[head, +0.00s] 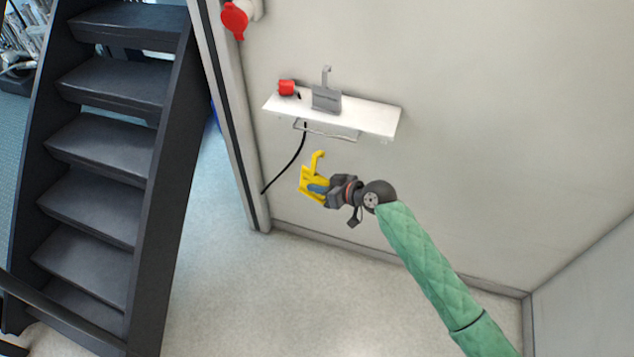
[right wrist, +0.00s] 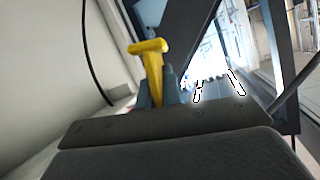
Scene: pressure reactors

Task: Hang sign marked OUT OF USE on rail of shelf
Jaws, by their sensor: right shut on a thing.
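A yellow sign (head: 307,184) with a hooked top is held in my right gripper (head: 318,189), below and in front of the wall shelf. Its lettering cannot be read. The gripper is shut on it. The yellow hook also shows in the right wrist view (right wrist: 150,62), rising above the fingers (right wrist: 160,95). The white shelf (head: 375,119) is on the wall, with a thin metal rail (head: 330,135) under its front edge. The sign is apart from the rail. My left gripper is in neither view.
A grey hooked sign (head: 326,98) and a red object (head: 287,87) are on the shelf. A black cable (head: 293,165) hangs below its left end. Dark stairs (head: 105,130) stand at the left. The floor (head: 260,290) below the shelf is clear.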

